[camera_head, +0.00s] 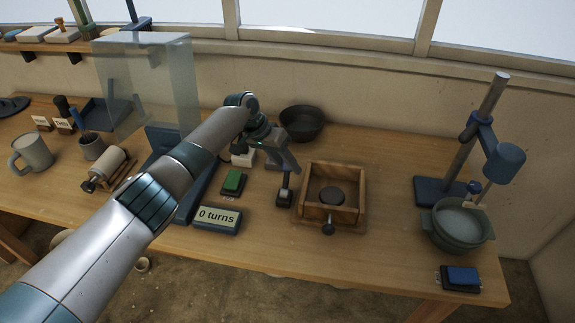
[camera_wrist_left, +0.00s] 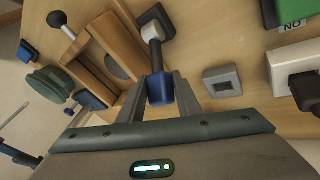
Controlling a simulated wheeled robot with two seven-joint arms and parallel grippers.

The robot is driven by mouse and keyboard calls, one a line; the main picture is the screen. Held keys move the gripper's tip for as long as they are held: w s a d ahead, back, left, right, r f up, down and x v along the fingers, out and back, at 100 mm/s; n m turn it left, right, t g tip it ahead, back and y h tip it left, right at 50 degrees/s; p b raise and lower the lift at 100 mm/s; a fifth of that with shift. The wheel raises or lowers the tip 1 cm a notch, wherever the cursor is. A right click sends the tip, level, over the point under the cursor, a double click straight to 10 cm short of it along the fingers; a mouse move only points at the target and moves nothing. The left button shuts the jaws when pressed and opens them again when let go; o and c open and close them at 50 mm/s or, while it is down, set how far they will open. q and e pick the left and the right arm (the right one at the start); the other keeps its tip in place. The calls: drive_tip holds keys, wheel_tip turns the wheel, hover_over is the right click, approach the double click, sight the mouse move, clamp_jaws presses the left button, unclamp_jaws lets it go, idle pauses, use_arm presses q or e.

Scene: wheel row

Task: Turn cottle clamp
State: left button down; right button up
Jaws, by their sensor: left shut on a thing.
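The cottle (camera_head: 307,203) is a square wooden box frame with a dark round disc inside, right of centre on the bench. Its clamp knob (camera_head: 328,228) is a dark ball on a short stem at the front; in the left wrist view the clamp knob (camera_wrist_left: 57,18) is at top left, apart from my fingers. My left gripper (camera_head: 291,164) is behind and left of the cottle. In the left wrist view, its fingers (camera_wrist_left: 160,92) are shut on the blue handle (camera_wrist_left: 160,88) of a small lever with a dark base (camera_head: 284,199). My right gripper is out of view.
A display reading "0 turns" (camera_head: 217,219) and a green button (camera_head: 232,182) lie left of the lever. A dark bowl (camera_head: 303,122) is behind. A stand (camera_head: 440,191) with a green pot (camera_head: 437,231) is at right. A clear box (camera_head: 150,80) stands at left.

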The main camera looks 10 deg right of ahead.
use_arm(q)
drive_tip(key=shift+f, duration=0.1)
drive_tip(key=c, duration=1.3)
unclamp_jaws()
drive_tip(key=shift+d, duration=0.1)
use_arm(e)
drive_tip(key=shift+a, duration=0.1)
use_arm(q)
drive_tip(key=shift+w+a+r, duration=0.1)
drive_tip(key=shift+a+r, duration=0.3)
drive_tip(key=shift+r, duration=0.2)
drive_tip(key=b+v, duration=0.3)
drive_tip(key=v, duration=1.3)
drive_tip(key=shift+b, duration=0.35)
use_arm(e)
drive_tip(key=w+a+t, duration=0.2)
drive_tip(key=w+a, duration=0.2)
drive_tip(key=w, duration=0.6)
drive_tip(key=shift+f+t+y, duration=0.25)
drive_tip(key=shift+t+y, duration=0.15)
use_arm(q)
drive_tip(key=shift+d, duration=0.15)
